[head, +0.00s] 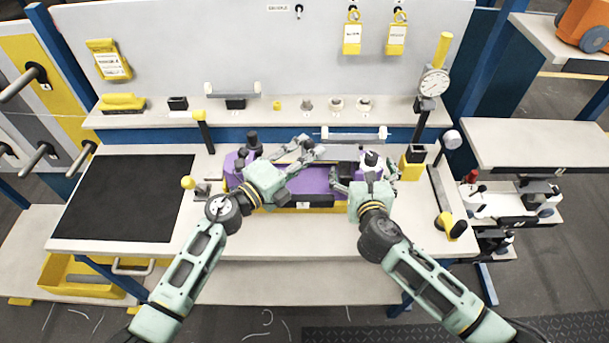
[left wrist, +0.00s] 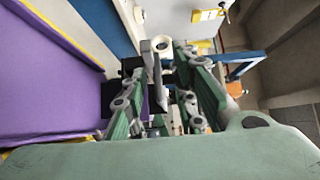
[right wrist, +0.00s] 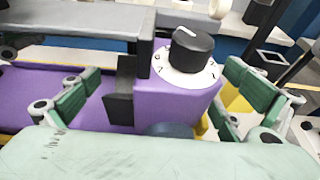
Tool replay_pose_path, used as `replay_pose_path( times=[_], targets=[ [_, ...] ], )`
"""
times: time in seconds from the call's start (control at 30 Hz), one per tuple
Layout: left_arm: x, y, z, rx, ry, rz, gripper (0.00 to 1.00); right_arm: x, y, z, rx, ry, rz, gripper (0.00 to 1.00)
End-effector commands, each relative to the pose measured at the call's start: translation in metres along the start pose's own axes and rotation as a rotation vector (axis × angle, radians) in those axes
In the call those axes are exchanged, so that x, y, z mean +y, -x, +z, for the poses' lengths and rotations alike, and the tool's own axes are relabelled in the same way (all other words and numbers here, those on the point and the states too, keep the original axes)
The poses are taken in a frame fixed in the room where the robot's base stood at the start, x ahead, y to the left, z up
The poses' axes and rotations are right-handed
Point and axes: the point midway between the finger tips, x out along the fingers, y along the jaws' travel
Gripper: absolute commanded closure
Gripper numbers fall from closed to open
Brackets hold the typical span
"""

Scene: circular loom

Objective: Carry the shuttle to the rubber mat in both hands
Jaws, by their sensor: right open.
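The shuttle appears to be the long purple body (head: 310,181) in the middle of the bench, on a yellow base. It also shows in the left wrist view (left wrist: 45,75). Its right end is a purple block (right wrist: 178,108) with a black-and-white dial (right wrist: 190,52). My right gripper (head: 352,178) is open, fingers on either side of this end, not closed on it. My left gripper (head: 306,150) is over the shuttle's middle, its fingers apart with nothing clearly held. The black rubber mat (head: 125,200) lies bare at the bench's left. My arms partly hide the shuttle.
A grey bar with white ends (head: 354,135) is just behind the shuttle. A yellow-knobbed lever (head: 188,183) stands between mat and shuttle. A dial gauge (head: 434,83) and a black-and-yellow stand (head: 414,160) are at the right. A shelf (head: 290,116) with small parts runs behind.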

Motion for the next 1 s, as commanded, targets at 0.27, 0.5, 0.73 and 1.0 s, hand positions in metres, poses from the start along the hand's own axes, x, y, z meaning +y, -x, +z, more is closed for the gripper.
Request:
replay_pose_path(
  times=[0.27, 0.5, 0.73, 1.0],
  targets=[
    [0.0001, 0.0003, 0.0001, 0.0, 0.0, 0.0, 0.88, 0.0, 0.0003, -0.0001, 0.0, 0.0, 0.0, 0.15],
    [0.0001, 0.0004, 0.0002, 0.0, 0.0, 0.0, 1.0, 0.0, 0.0004, -0.0001, 0.0, 0.001, 0.0, 0.36],
    [0.0, 0.0004, 0.0003, 0.0, 0.0, 0.0, 1.0, 0.0003, 0.0005, -0.0002, 0.0, 0.0, 0.001, 0.56],
    [-0.0003, 0.0004, 0.0007, -0.001, 0.0, 0.0, 1.0, 0.0011, 0.0007, -0.0003, 0.0, -0.001, 0.003, 0.72]
  ],
)
